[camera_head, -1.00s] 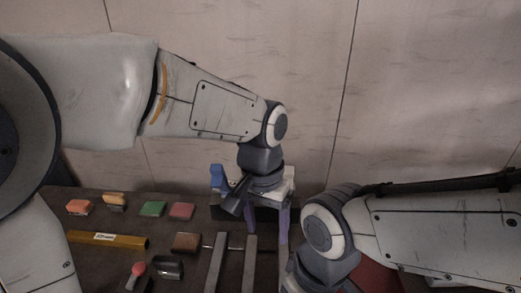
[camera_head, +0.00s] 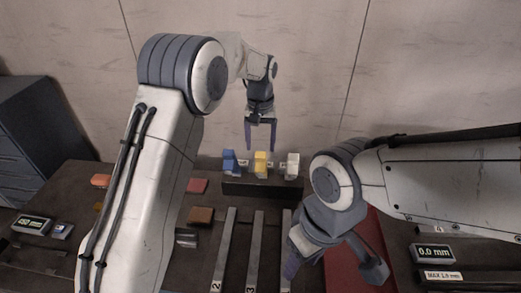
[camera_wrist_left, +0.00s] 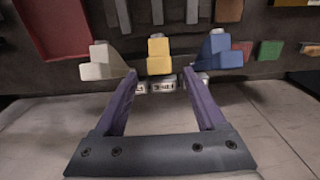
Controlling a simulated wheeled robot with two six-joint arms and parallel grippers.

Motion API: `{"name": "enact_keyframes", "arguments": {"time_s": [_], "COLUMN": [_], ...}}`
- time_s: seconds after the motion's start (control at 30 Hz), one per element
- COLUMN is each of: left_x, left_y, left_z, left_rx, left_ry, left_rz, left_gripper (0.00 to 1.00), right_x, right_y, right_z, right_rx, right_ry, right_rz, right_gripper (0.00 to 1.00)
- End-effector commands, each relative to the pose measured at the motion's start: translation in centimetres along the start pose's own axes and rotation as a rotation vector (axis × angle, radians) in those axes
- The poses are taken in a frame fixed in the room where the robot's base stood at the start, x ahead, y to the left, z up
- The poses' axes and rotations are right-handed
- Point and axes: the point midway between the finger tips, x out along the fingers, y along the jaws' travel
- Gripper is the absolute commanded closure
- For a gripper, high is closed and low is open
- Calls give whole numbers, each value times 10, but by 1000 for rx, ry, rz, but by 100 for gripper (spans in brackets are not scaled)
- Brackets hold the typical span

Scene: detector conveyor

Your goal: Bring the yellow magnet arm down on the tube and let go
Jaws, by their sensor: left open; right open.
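The yellow magnet arm (camera_head: 261,163) is the middle one of three coloured blocks on a dark stand (camera_head: 262,188). It also shows in the left wrist view (camera_wrist_left: 159,55). My left gripper (camera_head: 261,148) is open and empty, with its purple fingers just above and behind the yellow block. In the left wrist view, the fingertips lie on either side of the yellow block's lower part, apart from it as far as I can tell. My right gripper (camera_head: 325,262) is open over the front right of the bench. I cannot make out the tube with certainty.
A blue block (camera_head: 229,162) and a white block (camera_head: 292,165) flank the yellow one closely. Numbered grey rails (camera_head: 223,250) run forward from the stand. A red panel (camera_head: 375,230), a 0.0 mm display (camera_head: 433,253) and small coloured blocks lie around.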

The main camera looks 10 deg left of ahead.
Motion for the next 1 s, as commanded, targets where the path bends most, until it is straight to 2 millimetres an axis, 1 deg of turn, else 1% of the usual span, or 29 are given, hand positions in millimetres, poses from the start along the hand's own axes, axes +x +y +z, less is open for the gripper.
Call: {"name": "enact_keyframes", "arguments": {"time_s": [0.03, 0.1, 0.3, 0.6, 0.63, 0.67, 0.7, 0.77, 0.8, 0.83, 1.0], "left_x": [7, 19, 38, 41, 41, 41, 41, 41, 41, 41, 42], "left_y": [0, 0, 0, 0, 0, 0, 0, 0, 0, 0, 3], "left_z": [1, 1, 1, 0, 0, 0, 0, 0, 0, 0, -1], "left_rx": [1, 1, 1, 1, 1, 1, 1, 1, 1, 1, 5], "left_ry": [-5, -4, -1, 1, 1, 1, 1, 1, 1, 1, 6], "left_rz": [-1, -1, 0, 1, 1, 1, 1, 1, 0, 0, 0], "left_gripper": [28, 28, 28, 28, 31, 43, 58, 81, 96, 100, 100], "right_x": [-6, -8, -13, -13, -13, -13, -13, -13, -13, -13, -12], "right_y": [0, -1, -1, -1, -1, -1, -1, -1, -1, -1, -1], "right_z": [0, 0, -1, -1, -1, -1, -1, -1, -1, -1, -1], "right_rx": [-1, -1, -2, -2, -2, -2, -2, -2, -2, -2, -2], "right_ry": [0, 0, 0, 0, 0, 0, 0, 0, 0, 0, 0], "right_rz": [0, 0, 0, 0, 0, 0, 0, 0, 0, 0, 0], "right_gripper": [50, 50, 50, 50, 50, 50, 50, 50, 50, 50, 50]}}
